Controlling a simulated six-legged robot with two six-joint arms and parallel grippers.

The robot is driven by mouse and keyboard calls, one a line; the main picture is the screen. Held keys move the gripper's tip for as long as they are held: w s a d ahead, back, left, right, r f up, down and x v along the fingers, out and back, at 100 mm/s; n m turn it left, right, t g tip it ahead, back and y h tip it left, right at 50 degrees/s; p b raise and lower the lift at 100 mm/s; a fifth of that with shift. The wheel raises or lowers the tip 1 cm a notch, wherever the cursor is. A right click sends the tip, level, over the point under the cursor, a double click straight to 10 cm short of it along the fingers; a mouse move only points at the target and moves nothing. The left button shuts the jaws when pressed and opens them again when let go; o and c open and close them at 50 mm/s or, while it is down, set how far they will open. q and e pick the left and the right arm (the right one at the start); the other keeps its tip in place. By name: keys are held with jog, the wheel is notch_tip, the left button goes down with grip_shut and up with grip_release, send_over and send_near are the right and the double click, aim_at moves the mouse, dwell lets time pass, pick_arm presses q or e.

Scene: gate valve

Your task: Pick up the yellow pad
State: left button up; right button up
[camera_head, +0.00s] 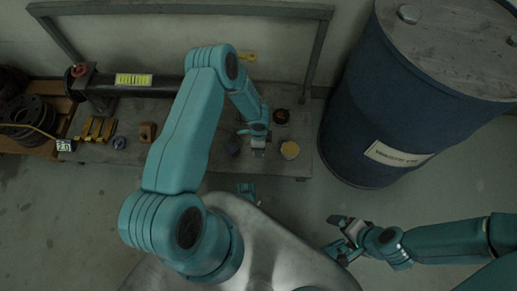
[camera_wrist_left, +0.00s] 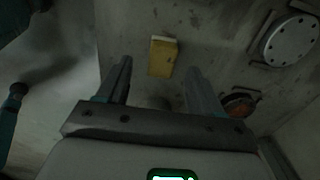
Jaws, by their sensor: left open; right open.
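In the left wrist view a yellow pad (camera_wrist_left: 162,57), block-shaped, lies on a stained grey surface beyond my left gripper (camera_wrist_left: 160,78). It shows between the two open fingers, apart from them. In the head view my left gripper (camera_head: 257,143) is over the bench, small and partly hidden by its own arm. I cannot tell the pad for certain in the head view. My right gripper (camera_head: 342,236) is open and empty over the floor at lower right.
On the bench (camera_head: 190,165) are a round yellowish piece (camera_head: 290,150), a dark round piece (camera_head: 281,116), yellow blocks (camera_head: 97,128) and a dark pipe (camera_head: 140,86). A blue drum (camera_head: 375,120) stands right of the bench. A grey frame (camera_head: 180,9) rises behind. Floor in front is open.

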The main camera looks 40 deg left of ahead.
pick_arm(q)
notch_tip(320, 180, down, 4)
jog(key=shift+b, duration=0.7)
jog(key=shift+r, duration=0.1)
jog(key=c, duration=1.1)
jog(key=shift+r, duration=0.1)
notch_tip(320, 180, up, 20)
jog(key=p, duration=0.8)
jog(key=shift+w+a, duration=0.1)
